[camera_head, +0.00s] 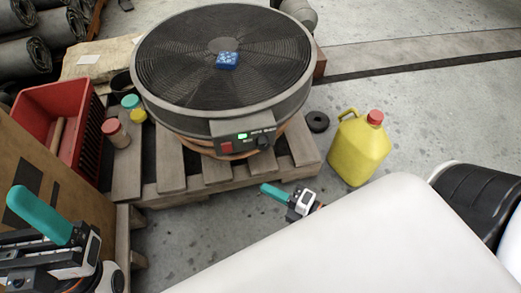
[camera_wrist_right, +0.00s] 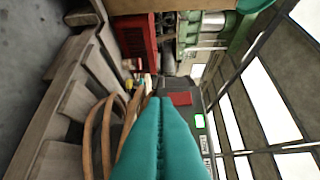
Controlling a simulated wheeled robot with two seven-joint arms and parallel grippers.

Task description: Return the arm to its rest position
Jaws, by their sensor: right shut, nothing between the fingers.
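My right gripper (camera_head: 266,189) shows past the edge of my white body part, in front of the pallet, with its teal fingers pointing left. In the right wrist view its teal fingers (camera_wrist_right: 160,110) are pressed together with nothing between them. It is apart from the large round fan (camera_head: 180,75) on the pallet. My left gripper (camera_head: 40,215) is at the lower left, and one teal finger shows; its opening cannot be judged. Most of my right arm is hidden behind the white part.
A wooden pallet (camera_head: 171,177) carries the fan, with a blue item (camera_head: 227,61) on its grille. A yellow jug (camera_head: 358,150) stands right of the pallet. A red crate (camera_head: 50,108) and jars (camera_head: 115,133) are on the left.

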